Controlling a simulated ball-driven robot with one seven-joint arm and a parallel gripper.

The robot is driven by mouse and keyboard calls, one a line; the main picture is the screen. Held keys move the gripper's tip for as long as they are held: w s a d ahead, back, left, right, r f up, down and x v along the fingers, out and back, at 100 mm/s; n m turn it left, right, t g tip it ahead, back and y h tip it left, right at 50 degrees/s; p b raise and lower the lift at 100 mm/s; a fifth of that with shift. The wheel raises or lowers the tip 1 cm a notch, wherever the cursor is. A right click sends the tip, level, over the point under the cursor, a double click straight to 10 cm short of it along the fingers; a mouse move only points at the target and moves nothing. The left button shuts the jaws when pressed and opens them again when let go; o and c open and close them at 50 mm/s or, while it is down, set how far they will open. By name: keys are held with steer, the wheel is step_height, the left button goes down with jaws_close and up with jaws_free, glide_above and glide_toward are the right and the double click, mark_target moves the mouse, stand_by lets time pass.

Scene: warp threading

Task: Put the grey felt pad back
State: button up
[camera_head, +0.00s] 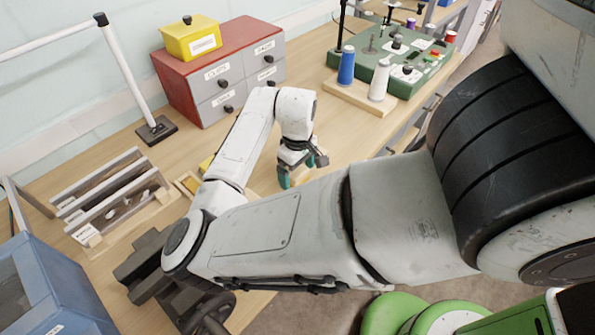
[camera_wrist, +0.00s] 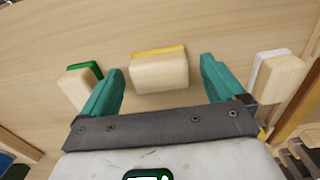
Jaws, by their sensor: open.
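My gripper (camera_head: 302,172) is over the wooden table in the head view, with teal fingers. In the wrist view my gripper (camera_wrist: 161,70) is open, and a wooden block with a yellow pad (camera_wrist: 159,50) shows between the fingertips, with a gap on each side. A wooden block with a pale grey or white pad (camera_wrist: 280,76), the likeliest grey felt pad, lies to the right of the right finger. A wooden block with a green pad (camera_wrist: 80,84) lies to the left, partly behind the left finger.
A red and grey drawer cabinet (camera_head: 221,68) with a yellow box (camera_head: 191,38) on top stands at the back. A green machine (camera_head: 408,68) and thread spools (camera_head: 346,66) stand at the right. Wooden racks (camera_head: 115,197) and a blue bin (camera_head: 45,285) are at the left.

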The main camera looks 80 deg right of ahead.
mark_target(298, 172)
step_height(298, 172, up, 11)
steer(key=shift+r, duration=0.2)
steer(key=shift+s, duration=0.1)
stand_by(0.7)
